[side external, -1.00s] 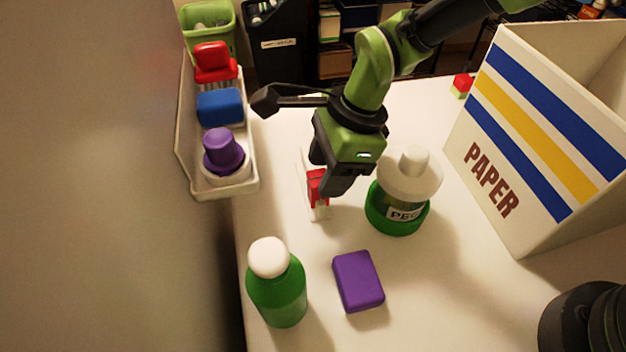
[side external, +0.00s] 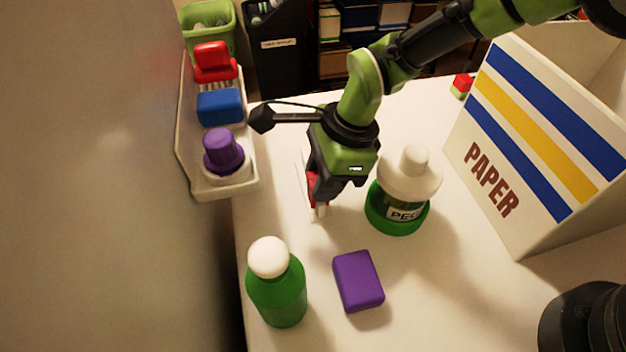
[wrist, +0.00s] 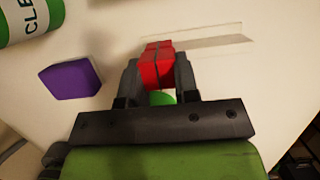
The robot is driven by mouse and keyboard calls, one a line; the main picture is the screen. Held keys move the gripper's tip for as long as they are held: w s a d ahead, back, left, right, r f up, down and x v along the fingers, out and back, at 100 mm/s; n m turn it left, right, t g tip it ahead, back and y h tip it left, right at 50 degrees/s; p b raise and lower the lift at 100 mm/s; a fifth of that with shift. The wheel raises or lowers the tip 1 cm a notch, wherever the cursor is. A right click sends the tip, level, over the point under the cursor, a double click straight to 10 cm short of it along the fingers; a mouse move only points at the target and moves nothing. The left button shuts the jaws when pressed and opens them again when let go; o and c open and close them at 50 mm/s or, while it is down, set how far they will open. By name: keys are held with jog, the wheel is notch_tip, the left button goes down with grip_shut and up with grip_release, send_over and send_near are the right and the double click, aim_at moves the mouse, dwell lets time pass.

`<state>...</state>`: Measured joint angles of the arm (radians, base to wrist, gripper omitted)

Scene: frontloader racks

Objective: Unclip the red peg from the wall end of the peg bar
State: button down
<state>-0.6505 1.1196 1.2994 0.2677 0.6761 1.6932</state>
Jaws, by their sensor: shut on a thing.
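The red peg (wrist: 157,65) sits between my two fingers in the wrist view, with a dark line down its middle. My gripper (wrist: 157,72) is shut on it. In the side view my gripper (side external: 320,198) is low over the table and hides most of the red peg (side external: 312,185). The pale peg bar (side external: 317,213) shows only in part under and beside the fingers. In the wrist view a pale strip, likely the bar (wrist: 205,40), runs right from the red peg. A small green piece (wrist: 162,98) shows between my fingers, partly hidden.
A white-topped bottle in a green base (side external: 397,213) stands close right of my gripper. A green bottle (side external: 277,296) and a purple block (side external: 358,280) are in front. The PAPER box (side external: 540,145) is at right. A wall rack (side external: 252,180) is at left.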

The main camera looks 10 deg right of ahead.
jog(key=shift+r, duration=0.9)
jog(key=shift+r, duration=2.4)
